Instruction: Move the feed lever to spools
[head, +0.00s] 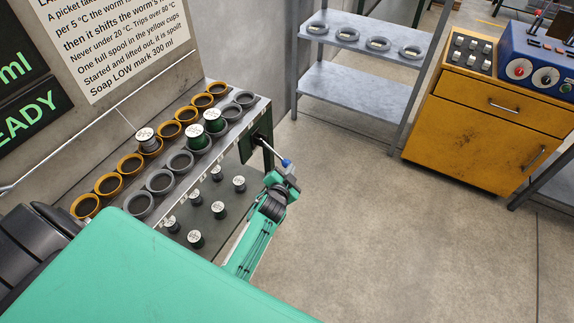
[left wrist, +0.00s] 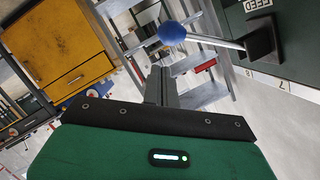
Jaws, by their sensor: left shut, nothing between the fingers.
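The feed lever (head: 273,152) sticks out from the right end of the spool rack (head: 228,130), with a blue ball knob at its tip. In the left wrist view the lever (left wrist: 212,42) is a metal rod with a blue knob, coming from a dark square mount under a FEED label (left wrist: 258,5). My left gripper (head: 287,174) is shut and empty, just below the knob in the head view. Its fingers (left wrist: 160,86) also show in the left wrist view, near the knob; I cannot tell whether they touch it. My right gripper is not in view.
Several white-topped spools (head: 196,135) stand in the rack cups and on the lower shelf. A grey shelf unit (head: 345,86) with rings stands behind. A yellow cabinet (head: 470,130) with a blue control box (head: 540,62) is at right. The floor between is clear.

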